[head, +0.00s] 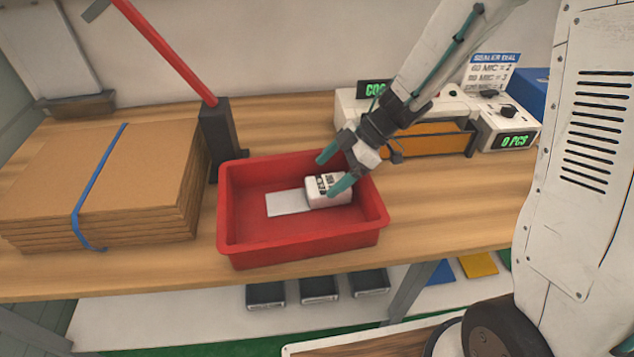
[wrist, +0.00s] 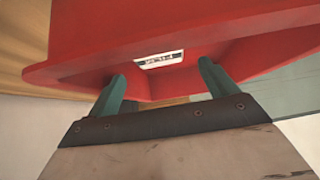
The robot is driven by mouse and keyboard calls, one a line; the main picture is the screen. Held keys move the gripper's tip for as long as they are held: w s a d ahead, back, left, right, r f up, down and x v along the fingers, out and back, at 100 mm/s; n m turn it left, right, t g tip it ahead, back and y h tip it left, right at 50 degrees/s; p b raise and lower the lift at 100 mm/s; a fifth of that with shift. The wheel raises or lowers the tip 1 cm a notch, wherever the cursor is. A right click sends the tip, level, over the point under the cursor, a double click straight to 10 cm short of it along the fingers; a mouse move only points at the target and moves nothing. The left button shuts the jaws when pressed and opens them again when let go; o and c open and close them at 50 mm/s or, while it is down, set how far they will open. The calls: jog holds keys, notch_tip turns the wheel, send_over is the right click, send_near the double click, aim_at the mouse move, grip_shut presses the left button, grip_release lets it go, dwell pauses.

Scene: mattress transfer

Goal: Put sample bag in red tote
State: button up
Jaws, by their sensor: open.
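The red tote (head: 245,240) stands on the wooden bench in the middle of the head view. A small white package with dark print, apparently the sample bag (head: 315,198), lies inside the tote toward its right side. My gripper (head: 336,168) is open at the tote, with teal fingers apart. One finger overlaps the package in the picture; I cannot tell whether it touches. In the wrist view, my open fingers (wrist: 163,84) show against the tote's red surface (wrist: 100,45). A white printed label (wrist: 158,60) shows beyond them; what it belongs to is unclear.
A flat white rectangle (head: 287,203) lies on the tote floor. Stacked cardboard (head: 100,180) with a blue strap sits left. A black post (head: 218,135) with a red arm stands behind the tote's left side. A sealer and a counting unit (head: 505,130) stand back right. Bench right of the tote is clear.

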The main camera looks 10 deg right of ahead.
jog(key=v, duration=0.6)
jog(key=shift+d, duration=0.1)
jog(key=w+d+r+m+t+h, duration=0.4)
jog(key=w+d+r+m+t, duration=0.1)
jog(key=w+r+t, duration=0.5)
jog(key=s+d+r+m+t+h, duration=0.1)
jog(key=s+d+r+m+h, duration=0.3)
jog(key=d+r+m+h, duration=0.4)
jog(key=s+d+m+g, duration=0.3)
jog(key=s+d, duration=0.2)
jog(key=s, duration=0.6)
jog(key=s+a+f+m+g+y, duration=0.1)
jog(key=s+a+f+g, duration=0.1)
jog(key=s, duration=0.7)
jog(key=s+a+f+m+g+y, duration=0.1)
jog(key=s+a+g, duration=0.3)
jog(key=s, duration=0.5)
jog(key=shift+s+a+f+g+y, duration=0.3)
jog(key=shift+a+f+y, duration=0.15)
jog(key=shift+a+y, duration=0.4)
